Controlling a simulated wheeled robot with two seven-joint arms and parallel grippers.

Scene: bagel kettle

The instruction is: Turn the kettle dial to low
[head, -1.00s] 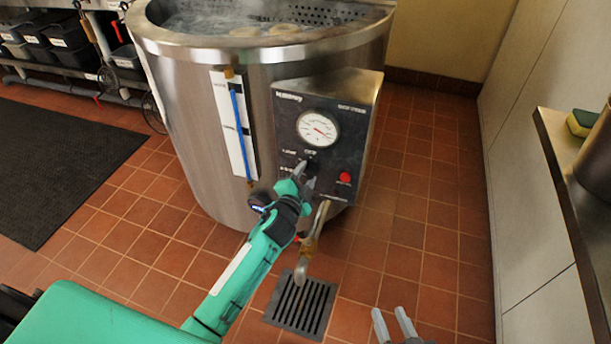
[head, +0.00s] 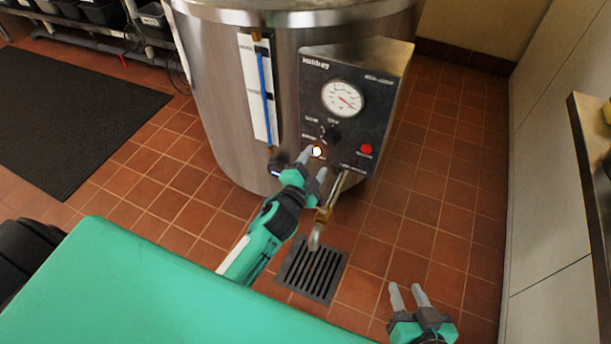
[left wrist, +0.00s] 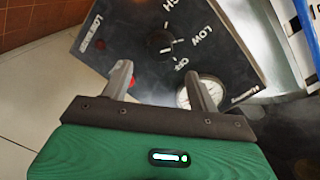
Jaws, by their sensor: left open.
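The black kettle dial (head: 330,134) sits on the dark control panel below the round gauge (head: 343,98). In the left wrist view the dial (left wrist: 159,43) has HIGH, LOW and OFF printed around it. Pale marks show on its LOW and OFF side; I cannot tell which label it points to. My left gripper (head: 313,166) is open and empty, below and apart from the dial; its fingers also show in the left wrist view (left wrist: 159,85). My right gripper (head: 406,287) is open and empty, low over the floor, far from the panel.
A bright light (head: 317,151) glows below the dial. A red button (head: 366,149) is on the panel's right. A drain tap (head: 328,212) sticks out below, above a floor grate (head: 312,268). A sight tube (head: 266,92) runs left of the panel. A counter (head: 594,160) stands at right.

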